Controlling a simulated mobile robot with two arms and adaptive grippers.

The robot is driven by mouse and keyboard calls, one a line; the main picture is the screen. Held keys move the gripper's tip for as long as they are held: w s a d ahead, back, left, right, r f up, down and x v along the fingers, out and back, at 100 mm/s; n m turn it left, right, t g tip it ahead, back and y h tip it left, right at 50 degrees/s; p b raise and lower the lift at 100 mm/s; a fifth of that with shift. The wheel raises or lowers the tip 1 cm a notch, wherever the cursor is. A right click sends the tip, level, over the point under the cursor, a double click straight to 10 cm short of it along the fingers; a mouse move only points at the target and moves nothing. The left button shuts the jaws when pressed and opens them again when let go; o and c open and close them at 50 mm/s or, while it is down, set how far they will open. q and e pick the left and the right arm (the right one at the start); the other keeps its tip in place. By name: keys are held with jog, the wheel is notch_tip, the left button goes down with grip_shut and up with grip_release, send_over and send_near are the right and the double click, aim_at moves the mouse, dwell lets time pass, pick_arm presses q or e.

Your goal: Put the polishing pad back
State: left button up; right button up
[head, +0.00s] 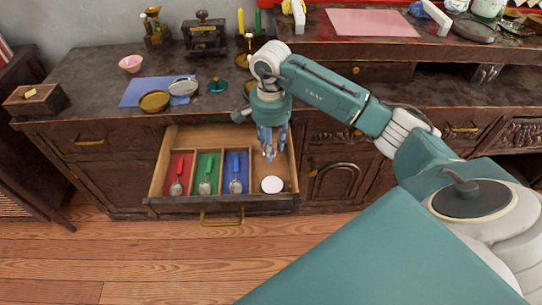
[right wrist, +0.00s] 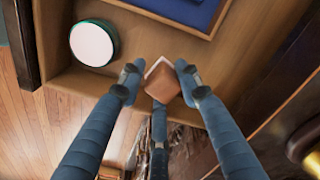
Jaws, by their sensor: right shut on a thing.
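My right gripper (head: 268,150) points down over the right-hand compartment of the open drawer (head: 221,208). In the right wrist view its fingers (right wrist: 158,78) are closed around a small brown block with a white edge, which looks like the polishing pad (right wrist: 162,84). In the head view the fingers mostly hide it. I cannot tell whether it touches the drawer floor. A round white piece (head: 272,184) lies at the front of the same compartment; the right wrist view shows its teal rim (right wrist: 94,43). My left gripper is out of view.
Three spoon-like tools lie in the red (head: 178,175), green (head: 206,174) and blue (head: 236,173) compartments. Drawer walls surround the gripper.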

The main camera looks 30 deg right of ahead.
notch_tip(320, 180, down, 4)
jog(key=shift+f, duration=0.15)
pick_arm(q)
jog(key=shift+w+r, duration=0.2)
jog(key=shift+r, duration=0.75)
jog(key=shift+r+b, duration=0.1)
jog(key=shift+b, duration=0.2)
pick_arm(e)
jog(key=shift+f, duration=0.1)
jog(key=o, duration=1)
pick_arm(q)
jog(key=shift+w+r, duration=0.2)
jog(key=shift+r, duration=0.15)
pick_arm(e)
jog(key=shift+r, duration=0.2)
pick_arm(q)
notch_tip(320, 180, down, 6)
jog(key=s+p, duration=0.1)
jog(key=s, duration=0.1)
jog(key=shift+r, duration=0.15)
pick_arm(e)
notch_tip(320, 180, up, 12)
